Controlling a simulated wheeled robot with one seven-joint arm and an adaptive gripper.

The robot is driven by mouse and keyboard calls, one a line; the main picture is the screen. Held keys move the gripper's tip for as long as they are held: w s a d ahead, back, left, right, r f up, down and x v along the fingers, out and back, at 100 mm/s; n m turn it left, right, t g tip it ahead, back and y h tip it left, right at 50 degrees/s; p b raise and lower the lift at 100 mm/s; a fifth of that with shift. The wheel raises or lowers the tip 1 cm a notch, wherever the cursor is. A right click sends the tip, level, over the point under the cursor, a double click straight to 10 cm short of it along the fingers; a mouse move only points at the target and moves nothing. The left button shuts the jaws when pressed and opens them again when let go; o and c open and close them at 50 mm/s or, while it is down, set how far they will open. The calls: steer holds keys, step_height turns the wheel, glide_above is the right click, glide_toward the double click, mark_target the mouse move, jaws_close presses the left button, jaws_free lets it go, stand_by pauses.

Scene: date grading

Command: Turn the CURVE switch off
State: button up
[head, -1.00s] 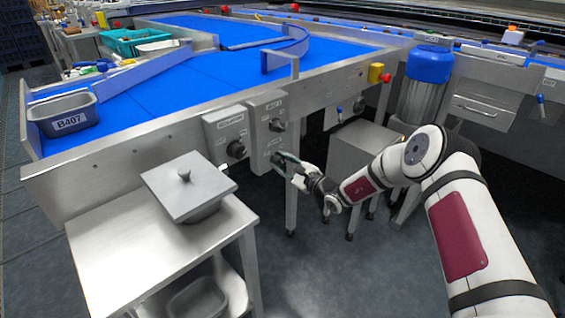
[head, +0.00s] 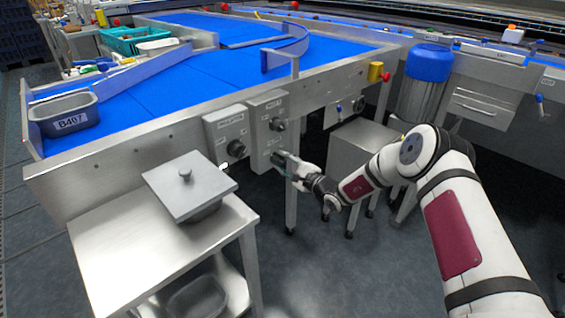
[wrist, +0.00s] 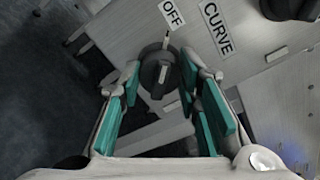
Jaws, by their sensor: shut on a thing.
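The CURVE switch is a dark round knob (wrist: 154,76) on a grey panel in the wrist view. The CURVE label (wrist: 217,30) is to its upper right and the OFF label (wrist: 171,13) is just above it. The knob's grip looks turned roughly toward OFF. My gripper (wrist: 160,70) is shut on the knob, a teal-padded finger on either side. In the head view my gripper (head: 284,160) is at the lower part of the right-hand grey switch box (head: 266,108) and hides the knob there.
Another switch box (head: 224,126) with a black knob stands just left. Above my gripper is a second knob (head: 277,125) on the same box. A steel table (head: 110,262) with a lidded pan (head: 188,186) is at lower left. A red button on a yellow box (head: 376,72) is at right.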

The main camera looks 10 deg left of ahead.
steer(key=o, duration=1.1)
steer(key=shift+o, duration=0.2)
steer(key=v, duration=1.2)
